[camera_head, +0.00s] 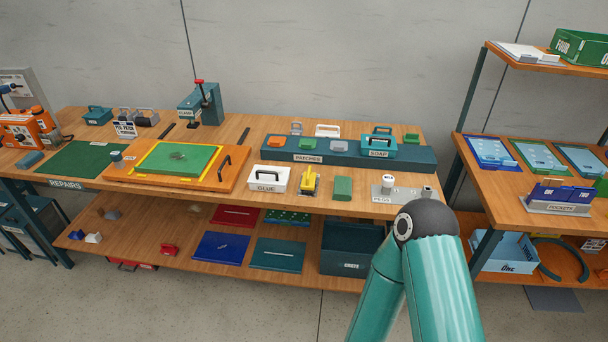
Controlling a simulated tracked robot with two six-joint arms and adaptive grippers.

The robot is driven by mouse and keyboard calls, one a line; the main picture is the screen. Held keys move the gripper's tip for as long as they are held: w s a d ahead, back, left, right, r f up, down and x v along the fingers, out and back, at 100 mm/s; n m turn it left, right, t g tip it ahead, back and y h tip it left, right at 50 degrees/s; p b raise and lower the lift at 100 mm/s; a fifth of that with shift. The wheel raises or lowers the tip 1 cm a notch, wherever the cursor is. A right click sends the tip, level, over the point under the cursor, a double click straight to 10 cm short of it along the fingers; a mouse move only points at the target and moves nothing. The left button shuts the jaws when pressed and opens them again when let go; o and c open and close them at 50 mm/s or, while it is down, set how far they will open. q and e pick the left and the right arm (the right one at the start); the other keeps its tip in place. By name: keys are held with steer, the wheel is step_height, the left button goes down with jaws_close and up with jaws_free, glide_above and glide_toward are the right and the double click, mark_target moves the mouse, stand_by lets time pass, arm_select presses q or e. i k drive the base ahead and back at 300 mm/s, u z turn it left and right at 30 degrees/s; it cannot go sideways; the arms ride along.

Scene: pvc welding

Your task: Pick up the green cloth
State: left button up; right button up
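A small folded-looking green piece (342,188), which looks like the green cloth, lies near the front edge of the wooden workbench (225,190). It sits between a yellow tool (310,182) and a grey plate (388,191) marked PADS. Nothing touches it from above. A larger flat green sheet (180,159) lies in a yellow frame on an orange board, and a dark green mat (80,160) lies at the left. A teal arm of mine rises at the lower right, with its elbow near the bench's front edge. Neither gripper shows.
A white GLUE box (268,179) stands left of the yellow tool. Behind is a long teal PATCHES tray (348,155) with small blocks. A shelf (210,250) below holds coloured panels and a crate (352,249). Another rack (535,212) stands right.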

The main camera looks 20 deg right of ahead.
mark_target(343, 185)
steer(key=i, duration=1.1)
steer(key=z, duration=0.5)
